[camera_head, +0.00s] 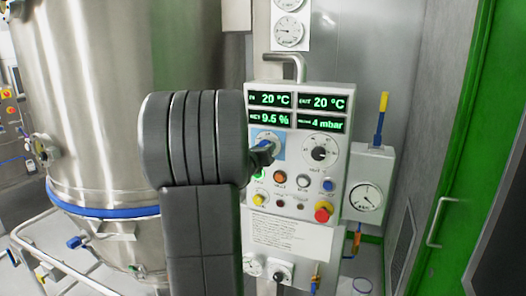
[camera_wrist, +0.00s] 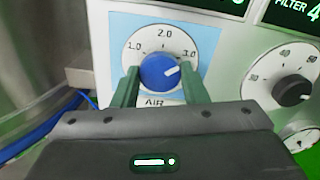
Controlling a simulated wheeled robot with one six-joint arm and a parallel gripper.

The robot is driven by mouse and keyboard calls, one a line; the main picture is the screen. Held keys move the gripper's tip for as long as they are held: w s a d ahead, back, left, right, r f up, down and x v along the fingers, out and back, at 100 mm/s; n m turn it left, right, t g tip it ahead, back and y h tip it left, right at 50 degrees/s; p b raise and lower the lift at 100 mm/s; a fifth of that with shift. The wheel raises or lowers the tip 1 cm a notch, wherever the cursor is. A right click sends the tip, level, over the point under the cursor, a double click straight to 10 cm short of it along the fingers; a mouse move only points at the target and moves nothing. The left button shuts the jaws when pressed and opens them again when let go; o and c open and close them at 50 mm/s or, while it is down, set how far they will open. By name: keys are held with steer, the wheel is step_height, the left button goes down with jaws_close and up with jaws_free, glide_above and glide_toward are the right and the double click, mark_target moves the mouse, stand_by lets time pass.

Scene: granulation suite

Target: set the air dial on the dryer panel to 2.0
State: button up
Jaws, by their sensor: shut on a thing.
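The air dial (camera_wrist: 162,38) is a white disc on a light blue plate, marked 1.0, 2.0 and 3.0, with AIR printed below. Its blue knob (camera_wrist: 160,72) has a white pointer line aimed right and slightly up, toward the 3.0 side rather than at 2.0 on top. My gripper (camera_wrist: 160,86) has its two green fingers on either side of the knob, shut on it. In the head view my gripper (camera_head: 261,151) is at the dial on the dryer panel (camera_head: 333,185), and my arm and gripper hide part of the dial.
A second dial with a black knob (camera_head: 319,154) sits just to the right. Coloured buttons and a red emergency stop (camera_head: 323,211) lie below, green displays (camera_head: 296,111) above. A steel vessel (camera_head: 95,100) stands left and a gauge box (camera_head: 367,190) right.

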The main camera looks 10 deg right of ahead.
steer(key=shift+n+p, duration=0.3)
steer(key=shift+n, duration=4.6)
steer(key=o, duration=1)
steer(key=shift+c, duration=0.2)
steer(key=shift+s+a, duration=0.1)
steer(key=b+v, duration=0.3)
steer(key=v, duration=1)
steer(key=shift+s+a, duration=0.2)
steer(key=shift+s, duration=0.05)
